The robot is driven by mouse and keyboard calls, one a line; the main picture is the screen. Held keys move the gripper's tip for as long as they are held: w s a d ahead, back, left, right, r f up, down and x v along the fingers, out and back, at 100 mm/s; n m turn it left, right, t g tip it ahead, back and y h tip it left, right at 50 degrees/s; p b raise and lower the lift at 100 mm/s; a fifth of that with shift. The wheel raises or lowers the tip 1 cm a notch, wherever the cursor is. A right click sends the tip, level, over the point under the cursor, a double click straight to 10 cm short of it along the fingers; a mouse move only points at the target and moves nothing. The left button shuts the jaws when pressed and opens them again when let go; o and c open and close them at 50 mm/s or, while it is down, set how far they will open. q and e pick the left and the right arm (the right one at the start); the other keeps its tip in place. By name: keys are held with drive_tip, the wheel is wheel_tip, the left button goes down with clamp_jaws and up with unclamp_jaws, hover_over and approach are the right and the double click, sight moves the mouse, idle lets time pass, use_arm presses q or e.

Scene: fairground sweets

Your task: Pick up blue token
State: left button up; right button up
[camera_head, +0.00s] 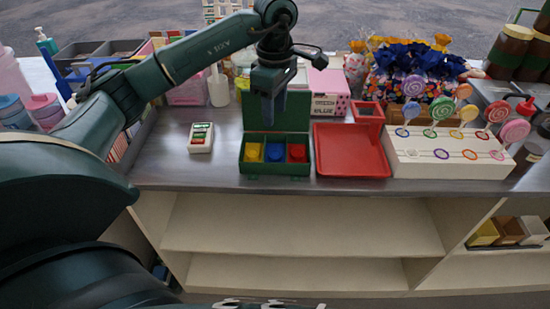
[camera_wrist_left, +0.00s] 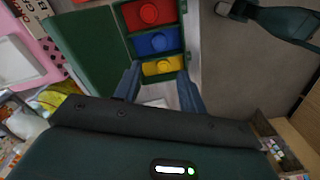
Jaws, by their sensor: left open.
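The blue token (camera_head: 274,153) lies in the middle compartment of an open green box (camera_head: 273,170) on the counter. A yellow token (camera_head: 252,152) lies to its left and a red token (camera_head: 297,152) to its right. In the left wrist view, the blue token (camera_wrist_left: 158,42) sits between the red token (camera_wrist_left: 148,13) and the yellow token (camera_wrist_left: 163,65). My left gripper (camera_head: 269,120) is open and empty, pointing down above the box. Its fingertips (camera_wrist_left: 158,72) appear nearest the yellow compartment in the wrist view.
The green lid (camera_head: 292,108) stands raised behind the compartments. A red tray (camera_head: 350,150) is close on the right, then a white lollipop stand (camera_head: 450,160). A small white device (camera_head: 201,138) lies on the left, with bare counter around it.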

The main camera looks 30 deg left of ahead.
sight(275, 154)
use_arm(q)
wheel_tip(275, 154, down, 12)
drive_tip(key=shift+f+p, duration=0.15)
drive_tip(key=shift+p, duration=0.5)
drive_tip(key=shift+c, duration=0.2)
drive_tip(key=c, duration=0.7)
